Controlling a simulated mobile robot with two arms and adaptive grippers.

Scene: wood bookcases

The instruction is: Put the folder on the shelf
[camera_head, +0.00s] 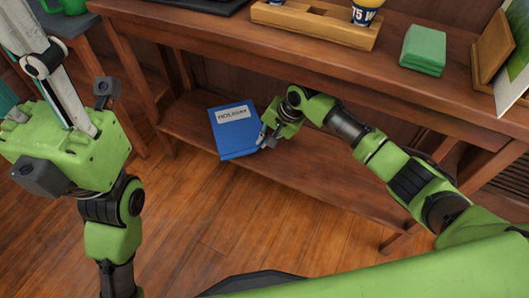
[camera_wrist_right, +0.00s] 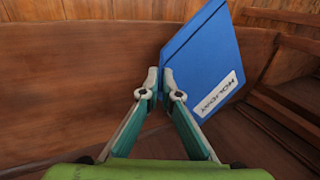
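The blue folder (camera_head: 235,132) with a white label reading HOLIDAY is at the lower shelf board (camera_head: 185,122) of the wooden table, overlapping its front edge in the head view. In the right wrist view the folder (camera_wrist_right: 208,65) is tilted. I cannot tell whether it rests on the board. My right gripper (camera_head: 266,136) is at the folder's right edge. Its fingertips (camera_wrist_right: 159,80) are close together with the folder's edge between them. My left gripper (camera_head: 38,62) is raised at the left, away from the folder; its fingertips are not clearly shown.
The tabletop (camera_head: 210,32) above carries a wooden holder (camera_head: 315,24) with cups, a green stack (camera_head: 423,50) and a wooden frame (camera_head: 492,45). A green mug (camera_head: 68,5) is at the far left. The lower board is clear right of the folder, partly behind my right arm.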

